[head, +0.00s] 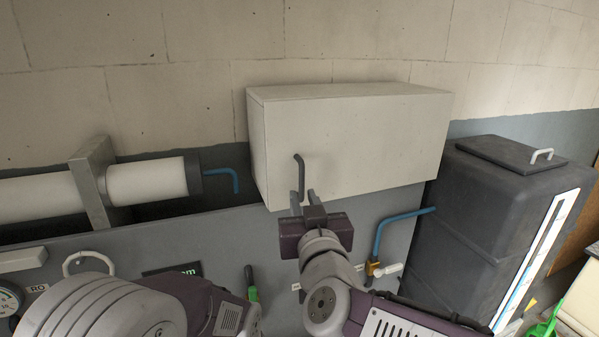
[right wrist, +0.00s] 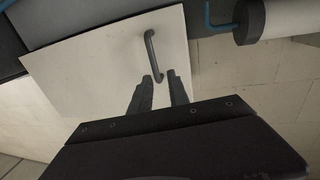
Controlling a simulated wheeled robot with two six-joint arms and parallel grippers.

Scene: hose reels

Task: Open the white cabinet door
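The white cabinet (head: 385,135) is a wide box against the wall in the head view, with its door shut. A dark, curved bar handle (head: 299,172) stands upright near the left side of the door. It also shows in the right wrist view (right wrist: 151,48). My right gripper (head: 304,198) is just below the handle, facing the door. In the right wrist view its two fingers (right wrist: 162,80) are apart, with the handle's lower end at or just ahead of the gap between their tips. Contact cannot be told. My left arm shows at lower left, but its gripper is out of view.
A white pipe with a dark end cap (head: 195,176) lies left of the cabinet. A blue pipe (head: 388,228) with a brass valve (head: 374,268) runs below it to a dark tank (head: 490,215) at right.

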